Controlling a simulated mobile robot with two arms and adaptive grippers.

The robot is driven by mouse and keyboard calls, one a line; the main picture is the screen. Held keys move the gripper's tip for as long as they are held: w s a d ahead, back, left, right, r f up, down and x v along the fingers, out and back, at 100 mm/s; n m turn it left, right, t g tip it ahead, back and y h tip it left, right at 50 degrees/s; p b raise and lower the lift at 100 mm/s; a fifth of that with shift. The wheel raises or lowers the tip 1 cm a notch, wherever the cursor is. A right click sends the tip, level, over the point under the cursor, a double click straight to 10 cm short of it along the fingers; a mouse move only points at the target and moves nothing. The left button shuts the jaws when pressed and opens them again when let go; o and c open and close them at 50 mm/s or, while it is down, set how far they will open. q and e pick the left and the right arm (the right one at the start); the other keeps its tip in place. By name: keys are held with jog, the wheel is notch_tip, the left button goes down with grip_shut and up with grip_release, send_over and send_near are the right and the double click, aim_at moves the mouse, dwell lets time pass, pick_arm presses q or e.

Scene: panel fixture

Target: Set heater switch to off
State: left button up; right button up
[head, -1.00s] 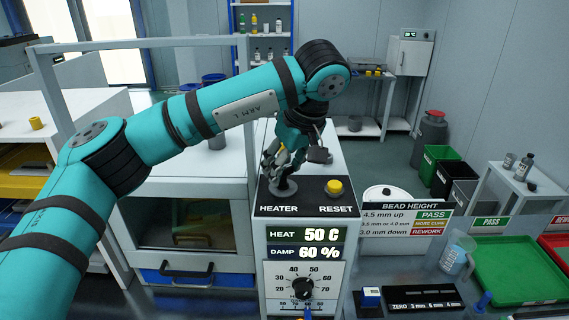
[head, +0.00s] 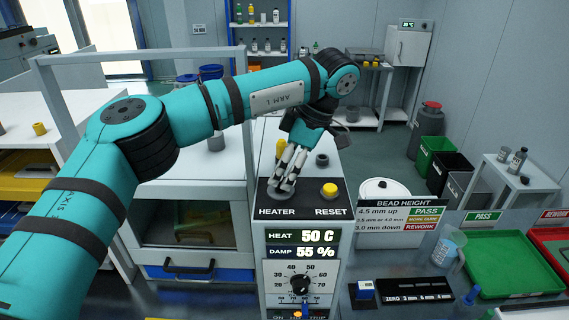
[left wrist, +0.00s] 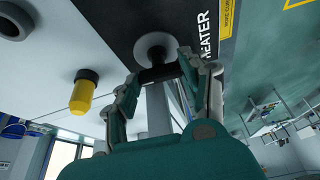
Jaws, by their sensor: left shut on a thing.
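The heater switch (left wrist: 154,43) shows in the left wrist view as a pale round base with a short black lever, beside the HEATER label on the black panel top. My left gripper (head: 282,186) is over the switch at the panel's left side in the head view. In the left wrist view its fingers (left wrist: 158,73) are shut on the lever. In the head view the fingers hide most of the switch, so its exact setting is hard to tell. The display (head: 302,236) reads HEAT 50 C and DAMP 55 %. My right gripper is out of view.
The yellow reset button (head: 329,190) is just right of the switch. A dial (head: 300,281) is on the front face. A green tray (head: 510,264) lies at the right.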

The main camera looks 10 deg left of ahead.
pick_arm(q)
jog(key=shift+r+n, duration=0.1)
jog(key=shift+n, duration=0.5)
jog(key=o, duration=1.2)
jog(key=shift+c, duration=0.2)
jog(key=v, duration=1.2)
jog(key=shift+w, duration=0.3)
jog(key=shift+a, duration=0.1)
